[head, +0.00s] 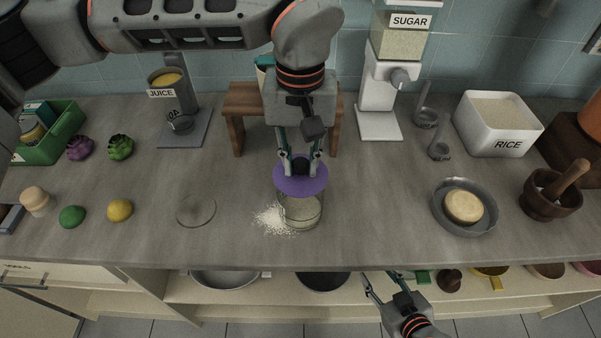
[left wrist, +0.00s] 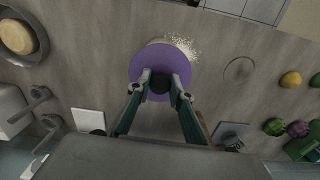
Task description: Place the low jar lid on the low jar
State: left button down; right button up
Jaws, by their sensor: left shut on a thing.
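The low jar lid (head: 300,180) is a purple disc with a black knob. My left gripper (head: 300,166) is shut on the knob and holds the lid over the back part of the low jar. The low jar (head: 304,215) is clear glass and stands on the counter, its front part showing below the lid. In the left wrist view the lid (left wrist: 143,70) hides most of the jar. I cannot tell whether lid and rim touch. My right gripper (head: 380,276) is open and empty, in front of the counter's edge and apart from the jar.
White grains (head: 270,219) lie spilled beside the jar. A clear glass disc (head: 196,210) lies to the left. A wooden stand (head: 236,118) is behind the jar, and a grey bowl (head: 440,210) with a round tan thing is to the right. The counter between is clear.

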aim_at(301, 175)
pick_arm(q)
jog(key=shift+f, duration=2.2)
jog(key=c, duration=1.8)
grip_release()
jog(key=shift+r, duration=0.1)
notch_tip(301, 175, up, 12)
jog(key=shift+r+b, duration=0.15)
jog(key=shift+b, duration=0.25)
